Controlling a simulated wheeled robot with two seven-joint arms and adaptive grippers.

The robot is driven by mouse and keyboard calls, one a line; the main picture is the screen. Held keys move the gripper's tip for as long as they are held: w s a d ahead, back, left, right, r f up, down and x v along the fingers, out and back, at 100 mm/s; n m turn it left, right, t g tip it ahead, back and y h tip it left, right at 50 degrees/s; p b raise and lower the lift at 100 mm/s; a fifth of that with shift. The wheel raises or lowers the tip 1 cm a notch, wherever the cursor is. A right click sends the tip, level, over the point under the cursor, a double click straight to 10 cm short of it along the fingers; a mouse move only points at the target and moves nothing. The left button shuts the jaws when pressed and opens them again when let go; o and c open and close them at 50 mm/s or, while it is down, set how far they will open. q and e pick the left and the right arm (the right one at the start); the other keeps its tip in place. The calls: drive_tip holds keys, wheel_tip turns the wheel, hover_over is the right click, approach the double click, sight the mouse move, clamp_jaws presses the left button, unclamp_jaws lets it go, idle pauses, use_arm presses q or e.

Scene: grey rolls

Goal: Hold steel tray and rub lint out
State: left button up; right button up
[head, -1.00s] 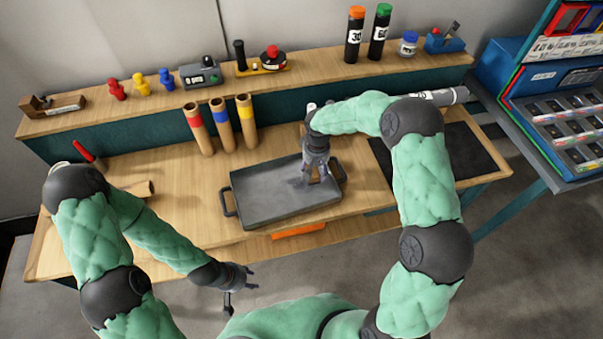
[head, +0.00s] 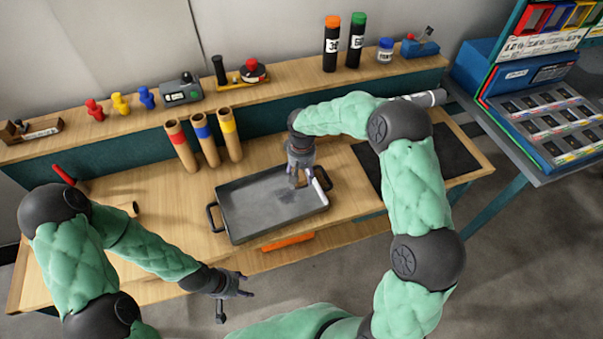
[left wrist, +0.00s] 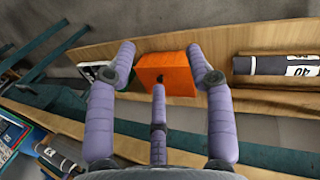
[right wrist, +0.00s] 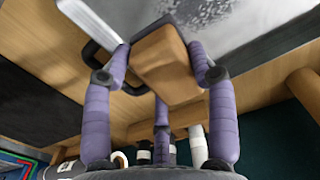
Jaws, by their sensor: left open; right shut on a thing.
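The steel tray (head: 245,222) lies on the wooden bench, with dark handles at its left and right ends. A darker grey patch, probably lint, (head: 287,196) shows on its floor right of centre. It shows as speckles in the right wrist view (right wrist: 205,12). My right gripper (head: 299,178) is over the tray's right part, shut on a brown block (right wrist: 165,62). I cannot tell whether the block touches the tray. My left gripper (head: 236,292) is open and empty, off the bench's front edge and apart from the tray.
An orange box (head: 287,243) sits below the bench front; it shows beyond my left fingers (left wrist: 168,72). Three brown tubes (head: 206,143) stand behind the tray. A dark mat (head: 440,160) lies to the right. Several bottles and small items line the back shelf.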

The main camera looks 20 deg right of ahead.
use_arm(q)
drive_tip(key=w+d+r+m+g+y, duration=0.1)
drive_tip(key=w+d+r, duration=0.1)
drive_tip(key=w+r, duration=0.5)
drive_tip(key=w+d+r+m+g+y, duration=0.1)
drive_tip(key=w+d+r+m, duration=0.15)
drive_tip(key=r, duration=0.75)
drive_tip(key=w+a+r+n+t+y, duration=0.1)
drive_tip(key=w+a+r+y, duration=0.15)
drive_tip(key=w, duration=0.35)
drive_tip(key=w+a+r+n+t+y, duration=0.1)
drive_tip(key=w+a+n+y, duration=0.15)
drive_tip(key=w, duration=0.45)
drive_tip(key=shift+m+h, duration=0.4)
drive_tip(key=shift+s+a+f, duration=0.1)
drive_tip(key=shift+a+f, duration=0.35)
drive_tip(key=shift+f, duration=1.35)
drive_tip(key=shift+s+a+f, duration=0.1)
drive_tip(key=shift+a+f, duration=0.3)
drive_tip(key=shift+f, duration=1.4)
drive_tip(key=shift+s+a+f, duration=0.1)
drive_tip(key=shift+a+f, duration=0.35)
drive_tip(key=shift+f, duration=1.35)
clamp_jaws()
